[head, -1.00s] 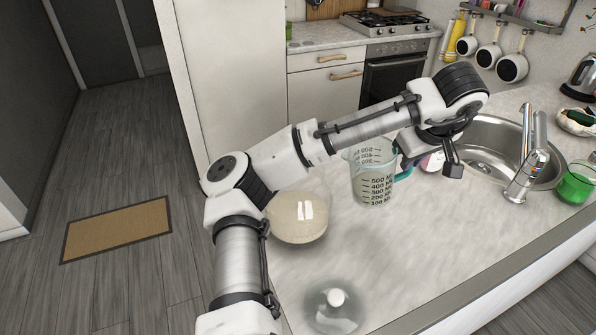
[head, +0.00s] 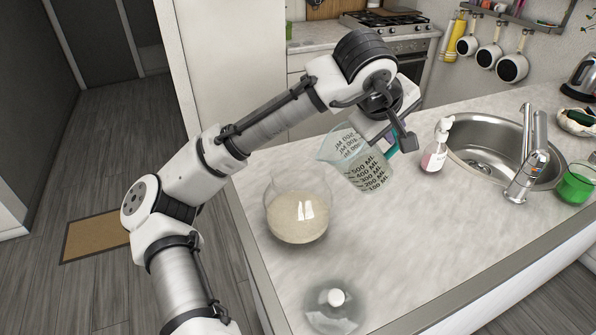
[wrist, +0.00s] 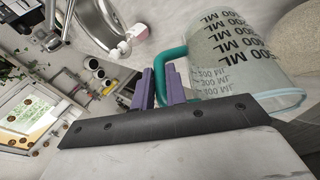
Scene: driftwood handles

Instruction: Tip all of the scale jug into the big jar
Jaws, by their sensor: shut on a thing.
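The scale jug (head: 362,165) is a clear measuring jug with black ML marks and a teal handle. My gripper (head: 393,140) is shut on its handle and holds it above the counter, its top leaning left toward the big jar. In the wrist view the purple fingers (wrist: 163,82) close on the teal handle beside the jug (wrist: 235,55). I cannot make out what the jug holds. The big jar (head: 297,218) is a round glass vessel, open on top, with pale beige contents. It stands on the counter to the left of and below the jug.
A glass lid with a white knob (head: 335,300) lies on the counter in front of the jar. A soap bottle (head: 434,155), the sink (head: 485,140) with its tap and a green cup (head: 576,184) are to the right.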

